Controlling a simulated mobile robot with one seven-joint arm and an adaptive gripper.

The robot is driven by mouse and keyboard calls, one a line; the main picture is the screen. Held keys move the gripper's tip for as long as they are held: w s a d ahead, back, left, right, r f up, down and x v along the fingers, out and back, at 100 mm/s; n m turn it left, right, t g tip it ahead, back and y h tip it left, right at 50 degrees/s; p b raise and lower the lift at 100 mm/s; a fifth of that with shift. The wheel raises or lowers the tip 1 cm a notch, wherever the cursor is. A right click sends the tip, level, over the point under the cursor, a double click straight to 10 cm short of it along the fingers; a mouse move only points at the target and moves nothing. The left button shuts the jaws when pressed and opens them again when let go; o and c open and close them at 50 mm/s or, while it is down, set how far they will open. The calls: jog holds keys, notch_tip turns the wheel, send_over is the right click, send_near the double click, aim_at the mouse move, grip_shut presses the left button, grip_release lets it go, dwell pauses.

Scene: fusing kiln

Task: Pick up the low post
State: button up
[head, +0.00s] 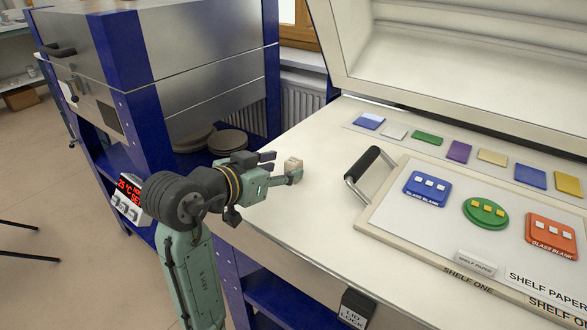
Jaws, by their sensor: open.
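A small beige block (293,163), which looks like the low post, stands on the cream kiln bed near its left edge in the head view. My gripper (281,168) is open at the left end of the bed. One finger is left of the block and the other reaches just below it in the picture. The nearer finger partly covers the block's lower part. I cannot tell whether the finger touches it.
A shelf board (398,205) with a black handle (362,167) and glass blanks lies to the right. Colored glass sheets (459,151) line the back. The raised lid (450,60) stands behind. A blue-framed steel kiln (200,85) is at left. Bare bed lies right of the block.

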aim_at(289, 164)
jog(key=x, duration=0.5)
jog(key=shift+d+r+p, duration=0.1)
jog(key=shift+r+p, duration=0.15)
jog(key=shift+p, duration=0.15)
jog(key=shift+c, duration=0.4)
grip_shut()
